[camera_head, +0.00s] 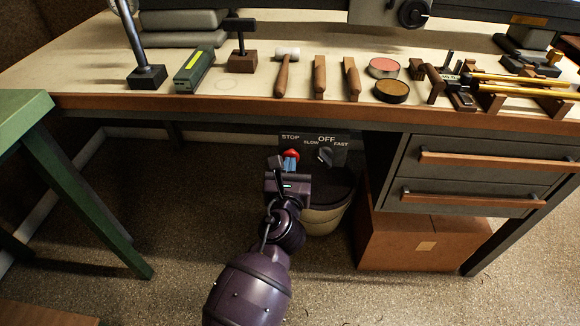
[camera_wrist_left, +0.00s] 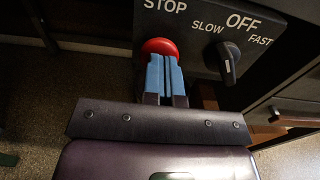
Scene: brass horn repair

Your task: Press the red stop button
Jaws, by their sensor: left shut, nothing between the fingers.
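The red stop button (camera_head: 291,153) is on a dark control panel (camera_head: 340,155) under the bench, below the word STOP. It also shows in the left wrist view as a red dome (camera_wrist_left: 159,46). My left gripper (camera_head: 290,161) is shut and empty, with its blue fingertips (camera_wrist_left: 164,60) at the lower part of the button. The fingertips overlap the button in both views; I cannot tell whether they touch it or how far it is pressed. My right gripper is not in view.
A rotary knob (camera_wrist_left: 228,60) marked OFF, SLOW and FAST is right of the button. A bin (camera_head: 325,218) stands below the panel, and a cardboard box (camera_head: 420,240) under the drawers. A green table (camera_head: 60,170) stands at left. Tools lie on the bench top (camera_head: 230,100).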

